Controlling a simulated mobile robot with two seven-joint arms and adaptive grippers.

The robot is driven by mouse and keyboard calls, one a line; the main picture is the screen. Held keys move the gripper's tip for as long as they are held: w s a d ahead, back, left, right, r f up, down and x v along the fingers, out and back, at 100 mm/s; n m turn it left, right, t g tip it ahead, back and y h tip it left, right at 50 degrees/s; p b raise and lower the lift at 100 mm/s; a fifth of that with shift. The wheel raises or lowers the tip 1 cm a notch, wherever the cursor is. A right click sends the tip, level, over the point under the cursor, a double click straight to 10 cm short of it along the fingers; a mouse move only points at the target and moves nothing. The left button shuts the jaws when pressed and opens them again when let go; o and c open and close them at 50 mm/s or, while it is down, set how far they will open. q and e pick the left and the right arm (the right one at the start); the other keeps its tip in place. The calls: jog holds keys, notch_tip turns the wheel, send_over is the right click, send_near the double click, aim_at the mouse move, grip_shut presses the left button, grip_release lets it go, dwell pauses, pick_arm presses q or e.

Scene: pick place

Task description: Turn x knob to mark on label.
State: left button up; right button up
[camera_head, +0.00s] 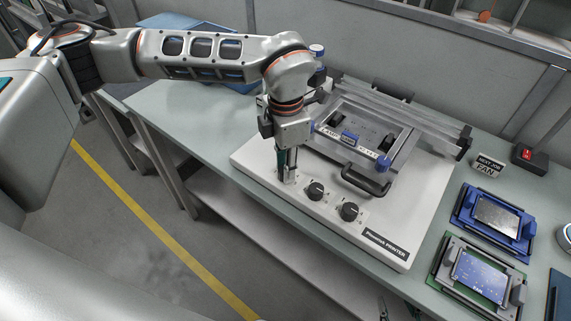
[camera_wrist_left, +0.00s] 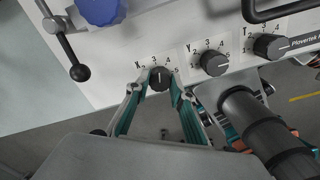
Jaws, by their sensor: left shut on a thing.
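The X knob (camera_wrist_left: 160,78) is a round black dial with a white pointer line on the printer's white front panel. Its printed scale numbers fan around its far side, and the pointer faces roughly their middle; the exact number is hard to tell. My left gripper (camera_wrist_left: 159,82) is shut on the X knob, with a finger on each side. In the head view my left gripper (camera_head: 287,178) points down at the panel and hides most of that knob.
The Y knob (camera_head: 315,190) and T knob (camera_head: 348,211) sit just right of the gripper. A black handle (camera_head: 366,182) rises behind them. A "NEXT JOB PAN" sign (camera_head: 487,165), a red switch (camera_head: 527,154) and board trays (camera_head: 493,220) stand right.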

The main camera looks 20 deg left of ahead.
pick_arm(q)
jog(key=n, duration=1.1)
jog(key=shift+n, duration=0.3)
jog(key=shift+w, duration=0.1)
dwell(0.3)
jog(key=o, duration=1.1)
jog(key=shift+r, duration=0.15)
notch_tip(320, 180, up, 12)
